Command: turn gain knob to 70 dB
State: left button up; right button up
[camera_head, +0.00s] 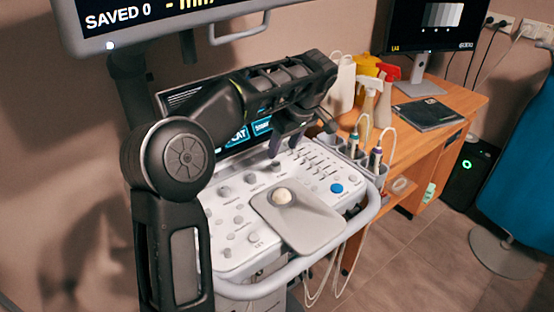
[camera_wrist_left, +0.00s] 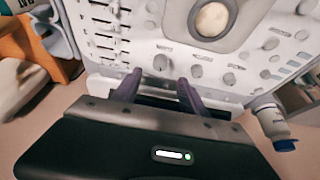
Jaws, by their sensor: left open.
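The white control panel (camera_head: 315,230) of the scanner carries several grey knobs, but their labels are too small to read, so I cannot tell for sure which is gain. My left gripper (camera_head: 284,150) is over the back of the panel, fingers pointing down. In the left wrist view, the open fingers (camera_wrist_left: 157,86) sit on either side of a grey knob (camera_wrist_left: 160,62), which appears just beyond the tips; I see no clear contact. That knob seems to be the one under the gripper in the head view (camera_head: 275,166). No dB reading is legible.
A trackball (camera_head: 281,196), sliders (camera_head: 318,160) and a blue button (camera_head: 336,188) share the panel. A monitor (camera_head: 150,22) hangs above. Probes (camera_head: 376,158) stand in holders at the right, beside a wooden desk (camera_head: 455,100) with spray bottles.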

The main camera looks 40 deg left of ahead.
aim_at(275, 163)
pick_arm(q)
jog(key=x, duration=0.7)
jog(key=shift+a+f, duration=0.1)
grip_shut()
dwell(0.4)
